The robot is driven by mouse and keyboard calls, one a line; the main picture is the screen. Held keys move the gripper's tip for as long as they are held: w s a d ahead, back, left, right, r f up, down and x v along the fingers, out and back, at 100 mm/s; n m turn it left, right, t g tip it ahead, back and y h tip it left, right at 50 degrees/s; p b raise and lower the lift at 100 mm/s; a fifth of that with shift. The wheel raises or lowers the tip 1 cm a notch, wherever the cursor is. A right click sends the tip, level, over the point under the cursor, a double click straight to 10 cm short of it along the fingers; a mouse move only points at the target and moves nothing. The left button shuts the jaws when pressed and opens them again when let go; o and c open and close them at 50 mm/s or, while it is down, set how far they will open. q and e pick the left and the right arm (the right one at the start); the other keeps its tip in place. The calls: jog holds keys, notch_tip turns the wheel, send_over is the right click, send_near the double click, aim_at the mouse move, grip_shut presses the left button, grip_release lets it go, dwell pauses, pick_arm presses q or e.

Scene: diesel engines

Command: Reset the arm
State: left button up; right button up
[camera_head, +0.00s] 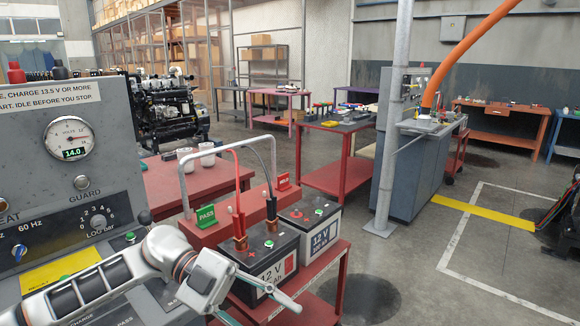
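My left arm comes in from the lower left, in front of the grey test panel (50,125). Its gripper (268,312) is at the bottom, in front of the battery cart (325,285). The two thin fingers are spread apart, with nothing seen between them; the lower one is partly cut off by the picture edge. My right arm and gripper are not in view. A 12 V battery (262,250) stands on the cart behind the gripper, with red and black clamps on its top. A second 12 V battery (312,222) stands to its right.
The panel has a voltmeter (70,137) reading 14.0, knobs and buttons. A bent metal bar carries cables above the batteries, near a green PASS sign (206,216) and a red HOLD sign (282,182). A grey post (390,150) stands right of the cart.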

pick_arm(q)
jog(key=w+d+n+t+h, duration=0.2)
jog(key=d+n+t+h, duration=0.35)
jog(key=t+h, duration=0.25)
jog(key=w+a+f+n+t+y, duration=0.2)
jog(key=a+f+n+t+y, duration=0.3)
jog(key=f+n+t, duration=0.25)
jog(key=w+a+f+n+t+y, duration=0.3)
jog(key=a+f+n+t+y, duration=0.1)
jog(key=f+n+t, duration=0.3)
jog(key=s+a+f+n+g+y, duration=0.1)
jog(key=s+a+f+n+y, duration=0.1)
jog(key=f, duration=0.6)
jog(key=s+a+f+n+g+y, duration=0.2)
jog(key=s+a+f+y, duration=0.2)
jog(key=s+a+f, duration=0.3)
jog(key=s+a+f+n+g+y, duration=0.2)
jog(key=s+a+f+n+y, duration=0.1)
jog(key=s+f, duration=0.4)
notch_tip(320, 180, down, 2)
jog(key=shift+s+a+f+y, duration=0.1)
jog(key=shift+s+a+y, duration=0.4)
jog(key=shift+a, duration=0.7)
jog(key=shift+w+g, duration=0.15)
jog(key=shift+g, duration=0.1)
